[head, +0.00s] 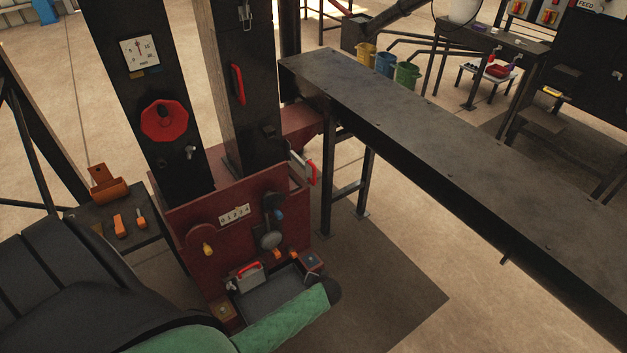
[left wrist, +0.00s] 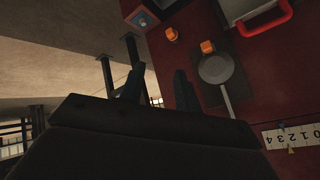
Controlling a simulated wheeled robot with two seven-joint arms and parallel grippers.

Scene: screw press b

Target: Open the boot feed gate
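The dark red boot housing (head: 200,240) stands at the centre of the head view. Its front carries a white 0-to-4 scale (head: 234,215) and a round grey paddle (head: 270,238) on a short stem. No label shows which part is the feed gate. In the left wrist view the picture is upside down, with the grey paddle (left wrist: 215,69) and the scale (left wrist: 290,138) to the right of my fingers. My left gripper (left wrist: 157,87) shows two dark fingers spread apart, nothing seen between them, near the housing's side edge. I cannot make it out in the head view. My right gripper is not seen.
A red-handled lever (head: 312,172) sticks out at the housing's right side. A red handle (head: 247,269) and orange knobs sit low on the front, above a dark tray (head: 268,293). A long dark bench (head: 450,150) runs to the right. Floor below it is clear.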

